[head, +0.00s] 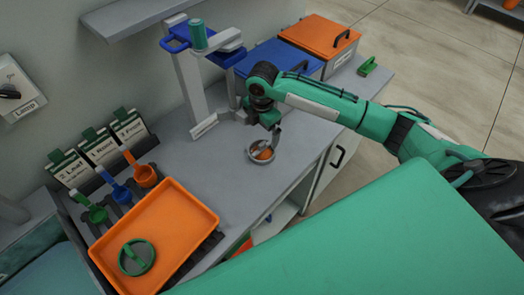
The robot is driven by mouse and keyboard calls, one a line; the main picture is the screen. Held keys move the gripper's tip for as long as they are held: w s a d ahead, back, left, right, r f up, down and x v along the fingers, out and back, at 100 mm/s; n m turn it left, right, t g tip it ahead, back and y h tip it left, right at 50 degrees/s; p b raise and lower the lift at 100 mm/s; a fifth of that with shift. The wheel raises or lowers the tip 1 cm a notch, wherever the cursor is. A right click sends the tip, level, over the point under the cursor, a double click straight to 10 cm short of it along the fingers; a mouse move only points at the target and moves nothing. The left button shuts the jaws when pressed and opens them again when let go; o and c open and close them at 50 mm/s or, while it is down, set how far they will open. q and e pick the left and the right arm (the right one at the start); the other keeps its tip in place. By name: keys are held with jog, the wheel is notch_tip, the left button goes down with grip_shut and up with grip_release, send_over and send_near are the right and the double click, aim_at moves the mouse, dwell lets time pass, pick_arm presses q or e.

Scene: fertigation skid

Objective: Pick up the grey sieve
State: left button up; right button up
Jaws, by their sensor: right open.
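The grey sieve (251,156) is a small round grey ring on the grey bench top, right of the metal stand. Something orange shows inside it. My right gripper (271,141) reaches in from the right and points down over the sieve's far right rim. It is open, and its fingers partly hide the rim. I cannot tell whether they touch the sieve. My left gripper does not show.
An orange tray (178,226) holding a green round tool (137,257) sits front left. Green, blue and orange scoops (145,174) stand behind it by label cards. A metal stand (192,95), blue box (275,62) and orange-lidded box (320,37) are behind.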

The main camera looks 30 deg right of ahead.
aim_at(262, 143)
jog(key=shift+w+d+r, duration=0.35)
jog(key=shift+d+r, duration=0.05)
jog(key=shift+d, duration=0.3)
notch_tip(262, 143, down, 7)
jog(key=shift+w+r+p, duration=0.1)
jog(key=shift+r+p, duration=0.1)
jog(key=shift+p, duration=0.75)
jog(key=shift+f, duration=0.3)
jog(key=f, duration=0.1)
jog(key=f+p, duration=0.2)
jog(key=shift+a+f, duration=0.3)
jog(key=shift+f, duration=0.5)
jog(key=c, duration=0.7)
